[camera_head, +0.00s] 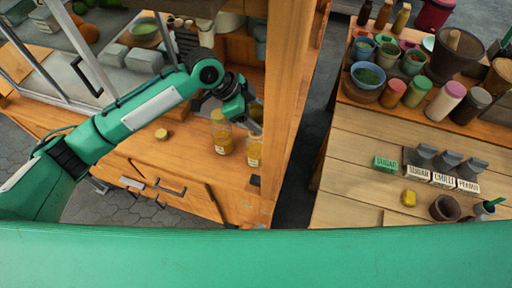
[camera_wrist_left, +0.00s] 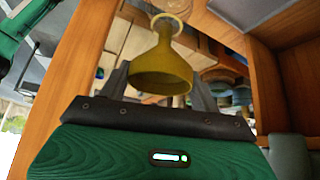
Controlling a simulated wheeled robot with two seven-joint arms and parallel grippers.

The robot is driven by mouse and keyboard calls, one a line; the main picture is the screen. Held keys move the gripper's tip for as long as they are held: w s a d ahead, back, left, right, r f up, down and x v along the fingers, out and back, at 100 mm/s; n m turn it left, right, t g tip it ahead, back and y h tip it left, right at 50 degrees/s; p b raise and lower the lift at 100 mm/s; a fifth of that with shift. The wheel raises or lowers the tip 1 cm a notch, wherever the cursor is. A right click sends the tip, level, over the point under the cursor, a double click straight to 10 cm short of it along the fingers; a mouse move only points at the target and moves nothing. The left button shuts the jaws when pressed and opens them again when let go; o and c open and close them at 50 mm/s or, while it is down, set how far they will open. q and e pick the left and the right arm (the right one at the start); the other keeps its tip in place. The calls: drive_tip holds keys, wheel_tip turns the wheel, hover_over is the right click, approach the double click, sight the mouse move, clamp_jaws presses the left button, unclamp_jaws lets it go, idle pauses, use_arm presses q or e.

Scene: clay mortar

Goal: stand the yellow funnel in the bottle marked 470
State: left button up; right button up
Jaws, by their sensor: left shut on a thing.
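My left gripper (camera_head: 248,112) is above the front right of the wooden counter, close to two glass bottles with yellowish contents. In the left wrist view the gripper (camera_wrist_left: 163,82) is shut on the yellow funnel (camera_wrist_left: 162,70), its wide part between the fingers. In the head view the funnel is mostly hidden by the gripper. One bottle (camera_head: 222,138) stands just left of the gripper, the other (camera_head: 253,153) just below it in the picture. Both are upright with pale labels too small to read. I cannot tell whether the funnel touches a bottle. My right gripper is out of view.
A yellow lid-like piece (camera_head: 161,134) lies on the counter at left. A wooden post (camera_head: 290,90) rises close right of the gripper. Beyond a gap, another table (camera_head: 350,150) holds bowls, jars, labelled blocks and a yellow piece (camera_head: 409,198).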

use_arm(q)
drive_tip(key=o, duration=1)
drive_tip(key=shift+o, duration=0.2)
drive_tip(key=shift+a+r, duration=0.25)
drive_tip(key=shift+r, duration=0.05)
drive_tip(key=b+v, duration=0.3)
drive_tip(key=v, duration=1)
drive_tip(key=shift+b, duration=0.3)
drive_tip(key=shift+d, duration=0.1)
